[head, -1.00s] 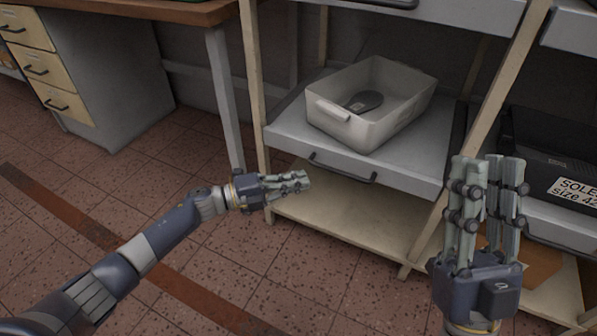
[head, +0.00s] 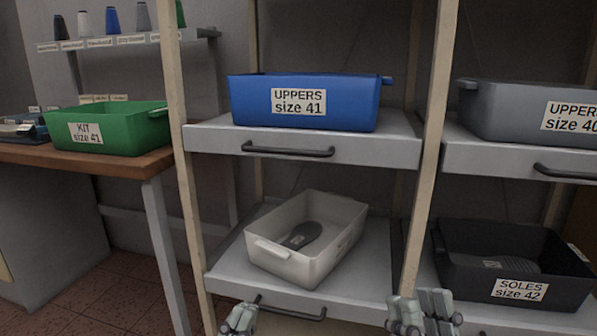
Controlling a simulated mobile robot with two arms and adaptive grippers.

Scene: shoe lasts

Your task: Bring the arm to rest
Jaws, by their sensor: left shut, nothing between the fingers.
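My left gripper (head: 241,319) shows at the bottom edge of the head view, in front of the lower shelf with the white bin; only its fingertips are in the picture. It is shut and empty. My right gripper (head: 423,312) shows at the bottom edge further right, in front of the shelf post. Only the upper parts of its fingers are in view. The fingers stand upright close together, and I cannot tell whether they are open or shut.
A white bin (head: 262,247) with a dark sole (head: 304,235) stands on the lower pull-out shelf (head: 345,292). Above is a blue bin (head: 240,104). A black bin (head: 460,275) and a grey bin (head: 490,115) are at right. A green bin (head: 105,143) stands on the wooden table (head: 130,167).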

